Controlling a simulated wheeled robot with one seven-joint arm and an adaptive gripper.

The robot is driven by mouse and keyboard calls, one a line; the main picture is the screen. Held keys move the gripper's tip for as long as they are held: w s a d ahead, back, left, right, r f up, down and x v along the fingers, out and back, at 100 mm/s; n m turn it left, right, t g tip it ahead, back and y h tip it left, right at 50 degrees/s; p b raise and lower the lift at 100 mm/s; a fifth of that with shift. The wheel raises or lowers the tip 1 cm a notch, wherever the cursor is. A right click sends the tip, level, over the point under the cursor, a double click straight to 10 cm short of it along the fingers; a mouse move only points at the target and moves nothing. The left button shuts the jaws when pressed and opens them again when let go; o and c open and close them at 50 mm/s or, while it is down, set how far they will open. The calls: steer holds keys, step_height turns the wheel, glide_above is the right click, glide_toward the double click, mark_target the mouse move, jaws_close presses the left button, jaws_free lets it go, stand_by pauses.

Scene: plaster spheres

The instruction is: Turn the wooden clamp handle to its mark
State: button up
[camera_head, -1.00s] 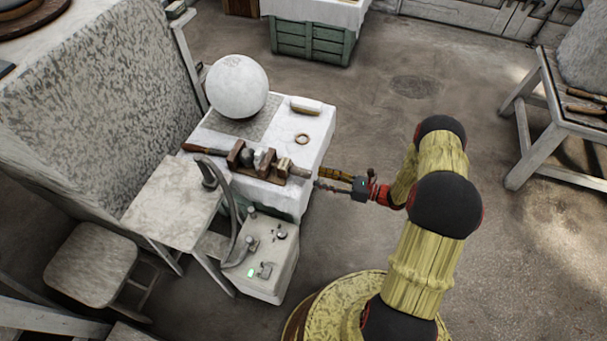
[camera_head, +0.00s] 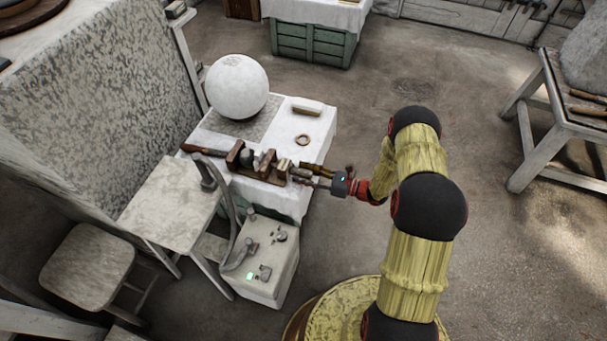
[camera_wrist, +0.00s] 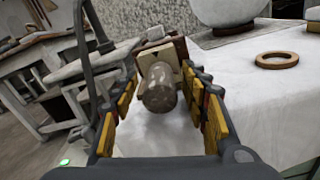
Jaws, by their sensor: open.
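The wooden clamp (camera_head: 248,163) lies across the front of a cloth-covered table, with a dark wooden rod (camera_head: 203,150) out to its left. In the wrist view, the round end of the clamp handle (camera_wrist: 160,96) faces the camera, with a pale wooden block (camera_wrist: 153,55) behind it. My gripper (camera_head: 304,172) is open at the clamp's right end. Its fingers stand on either side of the handle, with gaps still showing. I cannot make out the mark clearly.
A large white sphere (camera_head: 237,87) stands behind the clamp. A ring (camera_head: 303,140) and a small pale block (camera_head: 307,108) lie on the cloth (camera_head: 318,123). A grey control box (camera_head: 262,262) with a curved dark hose (camera_head: 232,205) stands in front.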

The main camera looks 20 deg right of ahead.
steer(key=shift+c, duration=0.9)
jaws_close()
steer(key=shift+m, duration=0.3)
